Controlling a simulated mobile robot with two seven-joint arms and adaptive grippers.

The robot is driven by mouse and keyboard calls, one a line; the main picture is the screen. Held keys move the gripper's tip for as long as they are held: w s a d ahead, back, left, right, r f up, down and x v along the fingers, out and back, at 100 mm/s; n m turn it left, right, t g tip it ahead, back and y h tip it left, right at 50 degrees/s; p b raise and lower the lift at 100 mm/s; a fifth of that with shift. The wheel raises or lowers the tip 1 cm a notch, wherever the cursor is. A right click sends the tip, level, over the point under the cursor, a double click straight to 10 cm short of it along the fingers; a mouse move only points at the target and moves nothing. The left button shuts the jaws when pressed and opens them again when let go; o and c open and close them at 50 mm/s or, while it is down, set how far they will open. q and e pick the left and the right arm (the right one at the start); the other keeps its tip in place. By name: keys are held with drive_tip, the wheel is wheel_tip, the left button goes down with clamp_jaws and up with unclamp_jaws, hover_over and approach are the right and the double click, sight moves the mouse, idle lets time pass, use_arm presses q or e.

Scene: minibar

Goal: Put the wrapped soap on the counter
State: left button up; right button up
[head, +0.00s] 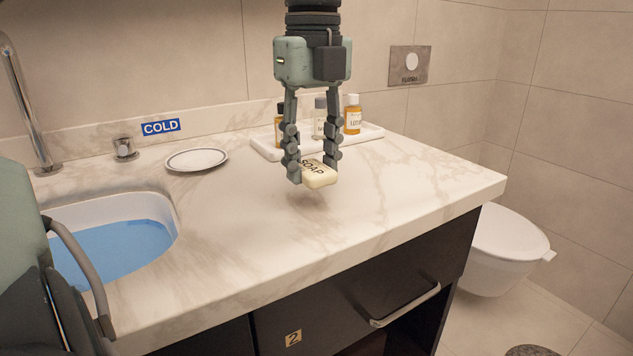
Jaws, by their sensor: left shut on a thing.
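The wrapped soap (320,178) is a small cream block with dark "SOAP" lettering. My left gripper (313,172) points straight down in the middle of the head view and is shut on the soap, with one finger on each side. The soap is a little above the pale marble counter (400,205), with a soft shadow below it. The fingers hide part of the soap. My right gripper is not in view.
A white tray (262,149) with several small bottles stands behind the gripper. A small plate (196,159) lies to the left, near the tap (124,149). A sink with blue water (115,252) is at left. Counter to the right is clear.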

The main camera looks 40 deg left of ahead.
sight(316, 165)
use_arm(q)
drive_tip(key=shift+w+f, duration=0.35)
drive_tip(key=shift+f, duration=0.1)
wheel_tip(316, 165, down, 3)
drive_tip(key=shift+f, duration=0.35)
drive_tip(key=shift+r, duration=0.1)
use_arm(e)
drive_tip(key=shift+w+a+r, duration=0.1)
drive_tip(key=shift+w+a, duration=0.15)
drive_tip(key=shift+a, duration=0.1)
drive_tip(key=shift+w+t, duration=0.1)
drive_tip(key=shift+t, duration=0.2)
use_arm(q)
drive_tip(key=shift+f, duration=0.2)
drive_tip(key=o, duration=1)
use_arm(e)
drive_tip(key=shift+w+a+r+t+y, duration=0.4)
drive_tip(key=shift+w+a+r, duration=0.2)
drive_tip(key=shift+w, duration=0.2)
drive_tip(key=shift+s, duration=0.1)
